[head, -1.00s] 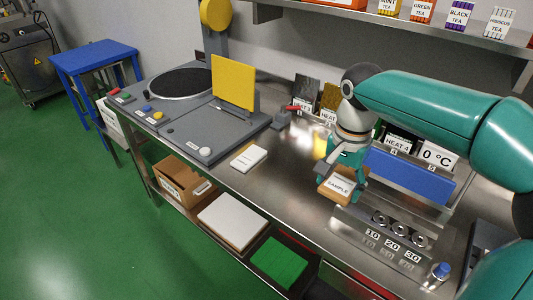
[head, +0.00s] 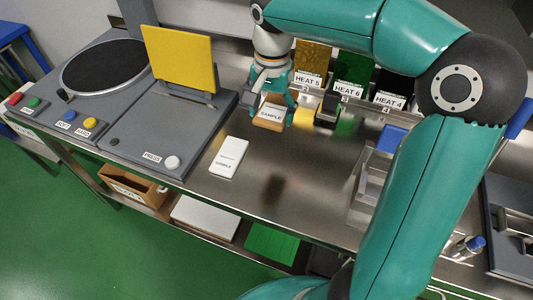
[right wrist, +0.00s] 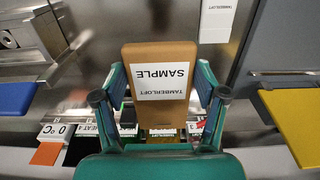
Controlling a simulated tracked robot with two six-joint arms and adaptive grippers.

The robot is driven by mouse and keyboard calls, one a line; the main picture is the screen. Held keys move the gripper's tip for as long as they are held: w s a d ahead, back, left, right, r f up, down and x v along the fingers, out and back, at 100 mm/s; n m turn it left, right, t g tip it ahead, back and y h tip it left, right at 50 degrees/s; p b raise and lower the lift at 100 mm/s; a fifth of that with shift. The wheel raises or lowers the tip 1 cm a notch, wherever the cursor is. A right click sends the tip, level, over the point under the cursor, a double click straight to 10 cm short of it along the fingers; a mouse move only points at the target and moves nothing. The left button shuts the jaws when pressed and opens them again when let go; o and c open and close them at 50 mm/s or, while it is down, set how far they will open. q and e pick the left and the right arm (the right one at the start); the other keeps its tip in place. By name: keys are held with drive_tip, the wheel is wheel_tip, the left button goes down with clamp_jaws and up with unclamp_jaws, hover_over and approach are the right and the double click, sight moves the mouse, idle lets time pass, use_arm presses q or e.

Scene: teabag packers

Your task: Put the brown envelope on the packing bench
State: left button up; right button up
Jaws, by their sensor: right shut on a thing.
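The brown envelope (head: 269,124), with a white SAMPLE label, hangs from my right gripper (head: 271,106) over the back part of the steel packing bench (head: 310,205). In the right wrist view the envelope (right wrist: 160,52) fills the middle, and the two green fingers of my right gripper (right wrist: 160,90) close on its sides. A dark patch like a shadow lies on the bench in front of it. It looks apart from the bench top, but the exact height is hard to tell. My left gripper is not in view.
A white packet (head: 229,157) lies flat on the bench, left of the envelope. The grey press (head: 165,130) with a yellow plate (head: 179,60) stands further left. Behind are the HEAT 5 (head: 308,80) and HEAT 6 (head: 347,90) signs. The middle of the bench is clear.

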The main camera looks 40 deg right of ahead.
sight(271, 168)
drive_tip(key=f, duration=0.9)
drive_tip(key=f+p, duration=0.1)
drive_tip(key=f, duration=0.9)
drive_tip(key=shift+s, duration=0.2)
drive_tip(key=o, duration=1)
wheel_tip(271, 168, up, 12)
drive_tip(key=shift+r+b, duration=0.1)
drive_tip(key=shift+b, duration=0.25)
